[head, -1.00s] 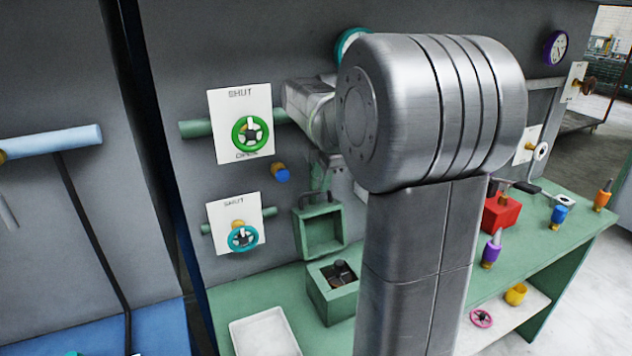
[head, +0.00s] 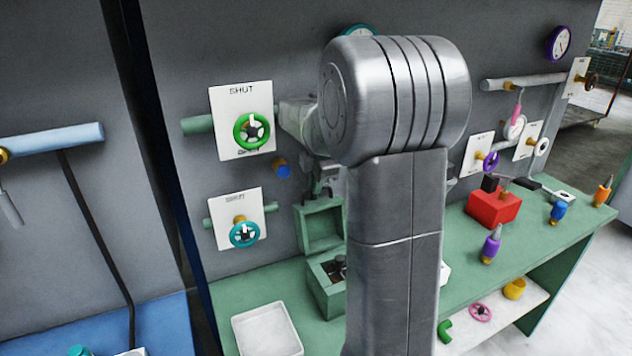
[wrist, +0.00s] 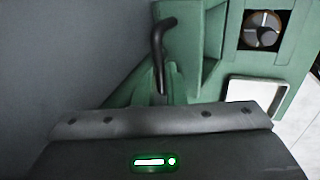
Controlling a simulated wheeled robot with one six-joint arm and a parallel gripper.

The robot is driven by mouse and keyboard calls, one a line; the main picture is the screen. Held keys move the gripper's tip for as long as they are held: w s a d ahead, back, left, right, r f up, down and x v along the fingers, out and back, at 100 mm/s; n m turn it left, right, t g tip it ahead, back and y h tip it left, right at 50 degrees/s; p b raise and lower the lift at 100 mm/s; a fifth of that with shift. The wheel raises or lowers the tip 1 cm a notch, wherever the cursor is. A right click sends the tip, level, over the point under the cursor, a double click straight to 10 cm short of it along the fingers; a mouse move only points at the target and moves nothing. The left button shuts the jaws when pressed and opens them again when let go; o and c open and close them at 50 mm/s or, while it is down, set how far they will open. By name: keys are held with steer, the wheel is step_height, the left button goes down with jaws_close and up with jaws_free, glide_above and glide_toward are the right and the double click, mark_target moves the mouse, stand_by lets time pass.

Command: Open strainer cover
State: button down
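The strainer is a green box (head: 327,290) on the green bench, open at the top with dark round parts inside. Its green cover (head: 320,228) stands raised at the back of the box, hollow side facing out. In the wrist view the cover (wrist: 183,40) has a dark bent handle (wrist: 158,42), its lower end reaching my gripper's housing; the round insert (wrist: 262,30) shows in the opening. My gripper (head: 326,184) is just above the cover, by the wall, partly hidden by my arm. Its fingertips are not clear, so grip and contact with the handle cannot be told.
A white tray (head: 266,331) lies in front of the strainer. Green (head: 252,130) and teal (head: 244,234) handwheels and a blue-capped fitting (head: 283,170) are on the wall to the left. A red box (head: 494,209) and several small tools stand on the bench to the right.

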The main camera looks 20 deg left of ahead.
steer(key=shift+d, duration=0.1)
steer(key=s+d, duration=0.2)
steer(key=shift+s+d+r, duration=0.2)
steer(key=shift+d+r, duration=0.1)
steer(key=shift+r, duration=0.1)
steer(key=c, duration=1.5)
jaws_free()
